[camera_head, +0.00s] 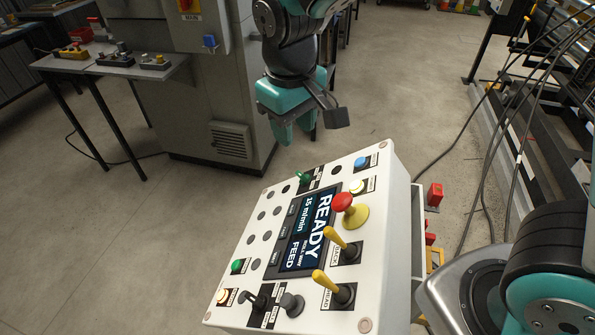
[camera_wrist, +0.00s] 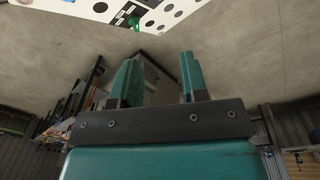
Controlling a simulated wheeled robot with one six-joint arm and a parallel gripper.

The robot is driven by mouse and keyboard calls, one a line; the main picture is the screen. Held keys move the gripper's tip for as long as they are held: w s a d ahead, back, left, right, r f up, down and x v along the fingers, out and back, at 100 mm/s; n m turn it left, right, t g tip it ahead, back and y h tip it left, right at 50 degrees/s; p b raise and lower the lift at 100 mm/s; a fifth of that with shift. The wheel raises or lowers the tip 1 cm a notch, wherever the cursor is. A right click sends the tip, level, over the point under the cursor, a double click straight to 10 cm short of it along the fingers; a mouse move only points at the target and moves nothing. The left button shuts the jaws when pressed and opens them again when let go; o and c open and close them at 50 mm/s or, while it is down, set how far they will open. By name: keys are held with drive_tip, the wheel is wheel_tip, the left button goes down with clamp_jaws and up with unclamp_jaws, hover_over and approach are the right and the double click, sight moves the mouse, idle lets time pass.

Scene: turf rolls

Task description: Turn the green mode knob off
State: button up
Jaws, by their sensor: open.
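The green mode knob (camera_head: 304,178) sits near the far end of the white control panel (camera_head: 222,290), beside a small black label. The knob also shows at the top edge of the wrist view (camera_wrist: 135,23), beyond my fingertips. My gripper (camera_head: 295,134) hangs above and beyond the panel's far edge, with its teal fingers pointing down. In the wrist view my gripper (camera_wrist: 160,72) has its two fingers wide apart with nothing between them. The gripper is apart from the knob. The knob's exact setting is too small to read.
The panel carries a screen (camera_head: 303,235) reading READY, a red mushroom button (camera_head: 343,202) and two yellow levers (camera_head: 335,238) (camera_head: 326,283). A blue button (camera_head: 360,162) lies right of the knob. A grey cabinet (camera_head: 200,100) stands behind. Open floor lies left.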

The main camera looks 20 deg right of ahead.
drive_tip(key=w+a+f+h, duration=0.3)
drive_tip(key=w+a+f, duration=0.1)
drive_tip(key=w+f, duration=0.15)
drive_tip(key=m+t+h, duration=0.1)
drive_tip(key=h, duration=0.1)
approach(299, 174)
drive_tip(key=p+x, duration=0.4)
drive_tip(key=x, duration=0.5)
drive_tip(key=shift+w+d+f+p, duration=0.15)
drive_tip(key=shift+f+p, duration=0.1)
drive_tip(key=shift+p, duration=0.05)
drive_tip(key=c, duration=0.6)
